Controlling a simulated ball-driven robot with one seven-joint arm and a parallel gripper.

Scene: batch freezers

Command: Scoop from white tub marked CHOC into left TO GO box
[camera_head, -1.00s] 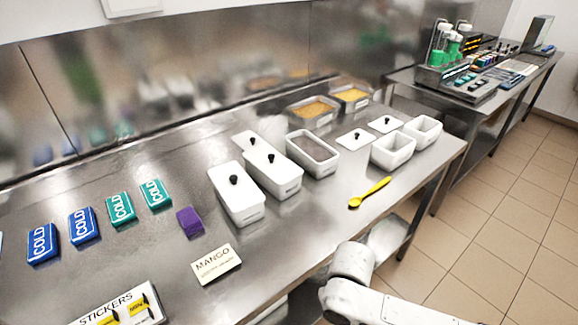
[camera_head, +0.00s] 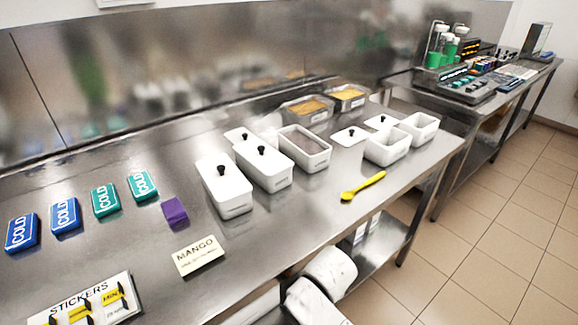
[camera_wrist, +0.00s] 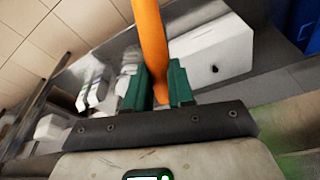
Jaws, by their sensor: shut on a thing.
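In the wrist view my gripper (camera_wrist: 160,85) has green fingers shut on an orange handle (camera_wrist: 148,35); the handle's far end is out of frame. In the head view an open white tub (camera_head: 318,163) with brown contents stands uncovered right of two lidded white tubs, a left one (camera_head: 224,197) and a right one (camera_head: 264,172). Their labels are too small to read. Two small open white boxes, the left one (camera_head: 383,151) and the right one (camera_head: 419,131), stand near the bench's right end. They look empty, with no readable marking. My gripper is outside the head view.
A yellow spoon (camera_head: 362,187) lies on the front of the steel bench. Two white lids (camera_head: 350,135) lie behind the boxes. COLD packs (camera_head: 64,215), a purple block (camera_head: 175,211) and a MANGO card (camera_head: 198,256) lie left.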

